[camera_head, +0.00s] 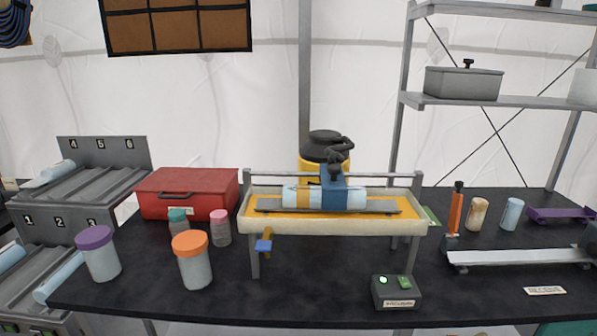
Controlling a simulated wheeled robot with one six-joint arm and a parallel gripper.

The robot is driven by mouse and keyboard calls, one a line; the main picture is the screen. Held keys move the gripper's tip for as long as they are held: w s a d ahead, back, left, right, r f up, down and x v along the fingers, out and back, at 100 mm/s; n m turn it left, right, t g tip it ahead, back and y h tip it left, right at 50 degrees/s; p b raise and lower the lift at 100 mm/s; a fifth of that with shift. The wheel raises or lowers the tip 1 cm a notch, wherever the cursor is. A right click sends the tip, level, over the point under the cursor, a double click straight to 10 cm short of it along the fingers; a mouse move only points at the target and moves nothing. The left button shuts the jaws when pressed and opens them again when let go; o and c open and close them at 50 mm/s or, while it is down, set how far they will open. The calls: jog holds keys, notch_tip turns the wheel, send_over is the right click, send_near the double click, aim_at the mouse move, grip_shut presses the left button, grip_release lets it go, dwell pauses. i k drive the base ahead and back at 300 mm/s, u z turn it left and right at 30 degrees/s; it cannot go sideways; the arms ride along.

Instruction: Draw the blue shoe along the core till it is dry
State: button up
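The blue shoe (329,190) sits upright over a pale blue core (352,199), with a dark knob (335,160) on top. The core lies level, left to right, on a dark rail in a cream trough (330,225) with an orange-yellow floor. Pale core shows on both sides of the shoe, with a yellowish patch just left of it. Whether the core's surface is wet or dry I cannot tell. My gripper is not in view.
A grey frame bar (270,174) runs behind the trough, and a blue-handled tap (264,245) hangs at its front left. Capped jars (193,262) and a red box (187,195) stand left. A control box (396,292) with a lit green light stands in front. A long grey tool (515,257) lies right.

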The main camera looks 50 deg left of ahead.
aim_at(335, 189)
jog(key=k, duration=0.15)
jog(key=u, duration=1)
